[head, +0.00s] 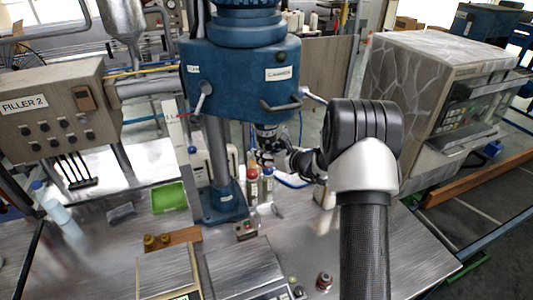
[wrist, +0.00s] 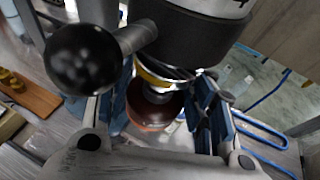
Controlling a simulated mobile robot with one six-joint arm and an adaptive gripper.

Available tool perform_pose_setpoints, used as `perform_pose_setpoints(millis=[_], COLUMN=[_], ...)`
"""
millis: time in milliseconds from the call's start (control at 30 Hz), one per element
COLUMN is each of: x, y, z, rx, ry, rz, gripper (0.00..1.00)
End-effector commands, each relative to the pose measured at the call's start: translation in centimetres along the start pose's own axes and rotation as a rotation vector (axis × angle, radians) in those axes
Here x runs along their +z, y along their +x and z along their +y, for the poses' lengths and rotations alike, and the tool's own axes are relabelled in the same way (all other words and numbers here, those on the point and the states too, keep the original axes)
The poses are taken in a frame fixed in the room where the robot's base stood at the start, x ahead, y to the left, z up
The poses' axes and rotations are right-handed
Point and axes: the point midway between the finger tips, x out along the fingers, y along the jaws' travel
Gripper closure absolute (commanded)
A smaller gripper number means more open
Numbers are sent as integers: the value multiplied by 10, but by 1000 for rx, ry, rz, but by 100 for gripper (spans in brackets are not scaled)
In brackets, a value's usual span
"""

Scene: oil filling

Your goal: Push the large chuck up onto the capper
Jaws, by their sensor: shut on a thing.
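The capper (head: 240,75) is the blue machine head on a column, labelled in the head view. Its dark spindle (head: 266,135) hangs below the head, and a dark cylinder (wrist: 205,25) fills the top of the wrist view. My gripper (head: 272,155) is right under the spindle. In the wrist view its blue-padded fingers (wrist: 165,95) are shut around the large chuck (wrist: 155,78), a round piece with a yellow band. The chuck is close beneath the dark cylinder; whether they touch I cannot tell. A reddish-brown round part (wrist: 155,110) shows just below the band.
Small bottles (head: 260,180) stand on the bench below my gripper. A black ball-ended lever (wrist: 85,58) sticks out close to my gripper. A green tray (head: 168,197) and a wooden holder (head: 175,238) lie to the left.

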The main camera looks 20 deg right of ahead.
Motion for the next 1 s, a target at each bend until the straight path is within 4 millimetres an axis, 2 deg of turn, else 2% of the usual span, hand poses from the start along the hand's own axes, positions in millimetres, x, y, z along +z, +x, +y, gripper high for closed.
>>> perform_pose_setpoints(millis=[367, 400, 700, 1000], x=[0, 0, 0, -1], y=[0, 0, 0, 0], z=[0, 0, 0, 0], rx=[0, 0, 0, 0], ry=[0, 0, 0, 1], rz=[1, 1, 1, 2], gripper=[85, 48, 28, 27])
